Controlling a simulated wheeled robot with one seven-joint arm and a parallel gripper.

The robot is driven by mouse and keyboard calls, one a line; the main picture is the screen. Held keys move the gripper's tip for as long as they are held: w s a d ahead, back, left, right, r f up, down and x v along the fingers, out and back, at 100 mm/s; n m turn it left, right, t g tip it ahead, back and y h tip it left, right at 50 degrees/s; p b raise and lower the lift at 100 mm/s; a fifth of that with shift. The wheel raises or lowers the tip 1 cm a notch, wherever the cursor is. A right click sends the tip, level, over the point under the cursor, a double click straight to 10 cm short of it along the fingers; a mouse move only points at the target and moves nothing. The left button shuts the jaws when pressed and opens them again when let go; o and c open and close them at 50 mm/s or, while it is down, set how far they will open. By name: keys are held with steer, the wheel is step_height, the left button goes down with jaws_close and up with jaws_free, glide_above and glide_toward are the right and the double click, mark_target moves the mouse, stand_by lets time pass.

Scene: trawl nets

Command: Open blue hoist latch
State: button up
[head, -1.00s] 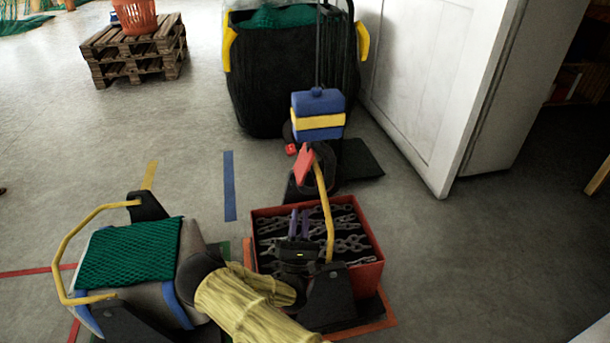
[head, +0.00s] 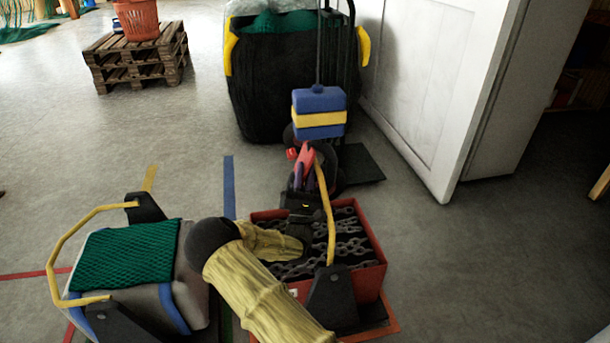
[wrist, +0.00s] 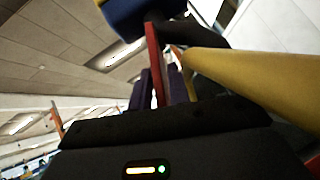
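A red lever (head: 304,160) stands on the dark post below a stack of blue and yellow blocks (head: 318,112). Nothing in view is plainly a blue latch; the blue parts here are the blocks. My gripper (head: 306,168), with purple fingers, is at the red lever above the far edge of the red crate. In the wrist view, the red lever (wrist: 155,65) runs up between the purple fingers (wrist: 162,90), with the blue block (wrist: 135,15) above. Whether both fingers press on the lever cannot be made out.
A yellow bar (head: 327,215) rises close to the right of my gripper. The red crate (head: 372,278) below holds chains. A grey bin with green netting (head: 125,255) stands left. A black bag (head: 290,80) and white door (head: 425,90) are behind.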

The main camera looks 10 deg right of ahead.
jaws_close()
